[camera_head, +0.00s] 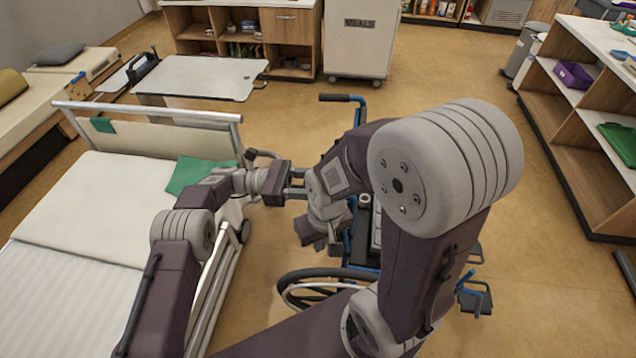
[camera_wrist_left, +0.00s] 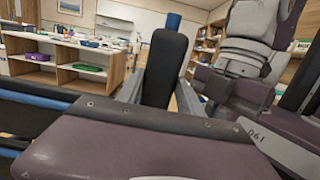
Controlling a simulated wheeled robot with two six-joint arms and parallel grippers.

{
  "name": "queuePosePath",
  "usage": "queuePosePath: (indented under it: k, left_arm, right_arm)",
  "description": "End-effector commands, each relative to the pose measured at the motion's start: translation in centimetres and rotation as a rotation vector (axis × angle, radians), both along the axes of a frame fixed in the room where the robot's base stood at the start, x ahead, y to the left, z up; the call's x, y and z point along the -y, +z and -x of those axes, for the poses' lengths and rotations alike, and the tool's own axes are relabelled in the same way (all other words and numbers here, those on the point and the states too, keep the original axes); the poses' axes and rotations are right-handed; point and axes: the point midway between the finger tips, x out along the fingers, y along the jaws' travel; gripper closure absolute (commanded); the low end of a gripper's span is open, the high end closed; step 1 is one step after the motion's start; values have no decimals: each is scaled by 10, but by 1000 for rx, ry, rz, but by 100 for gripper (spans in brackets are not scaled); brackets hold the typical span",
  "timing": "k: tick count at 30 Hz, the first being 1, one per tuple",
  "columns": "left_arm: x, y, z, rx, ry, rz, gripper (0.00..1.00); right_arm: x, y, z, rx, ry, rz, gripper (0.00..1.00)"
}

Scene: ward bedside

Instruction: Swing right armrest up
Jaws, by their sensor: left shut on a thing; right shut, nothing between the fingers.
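The wheelchair stands right of the bed, with a blue frame, a dark seat and a wheel (camera_head: 300,288); my arms cover much of it. Its far push handle (camera_head: 333,97) has a black grip. My left gripper (camera_head: 296,184) is at the near rear of the chair. In the left wrist view its fingers flank a black grip (camera_wrist_left: 165,68) with a blue part behind, which looks like the near push handle. My right gripper (camera_head: 318,240) is shut and empty, low above the chair's near side. The right armrest cannot be made out clearly behind my right arm.
The bed (camera_head: 85,205) with a green cloth (camera_head: 192,172) lies close on the left. An overbed table (camera_head: 200,76) and a white cabinet (camera_head: 361,45) stand behind. Shelves (camera_head: 590,120) line the right.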

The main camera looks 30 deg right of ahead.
Motion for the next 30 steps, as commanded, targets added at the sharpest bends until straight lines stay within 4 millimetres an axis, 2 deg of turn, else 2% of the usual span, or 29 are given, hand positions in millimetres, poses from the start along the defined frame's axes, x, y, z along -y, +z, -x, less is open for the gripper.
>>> queuePosePath:
  k: [1, 2, 3, 4, 14, 17, 23, 30]
  left_arm:
    - [1, -3, 1, -1, -3, -5, 100]
    - [0, -3, 1, -1, -3, -5, 51]
    - [1, -3, 1, -1, -3, -5, 40]
    - [1, -3, 1, -1, -3, -5, 35]
    - [-2, -3, -2, 0, 0, -2, 35]
    - [-14, -7, -11, 0, 3, -1, 35]
    - [-52, -18, -39, 2, 2, -2, 35]
    - [-70, -16, -51, 0, -1, -4, 35]
  right_arm:
    - [0, 0, 0, 0, 0, 0, 100]
    - [0, 0, 0, 0, 0, 0, 100]
    - [0, 0, 0, 0, 0, 0, 100]
    - [0, 0, 0, 0, 0, 0, 100]
    - [0, -2, 0, 0, 0, 0, 100]
    - [0, -8, 0, 0, 0, 0, 100]
    - [0, -29, 0, 0, 0, 0, 100]
    - [0, -41, 0, 0, 0, 0, 100]
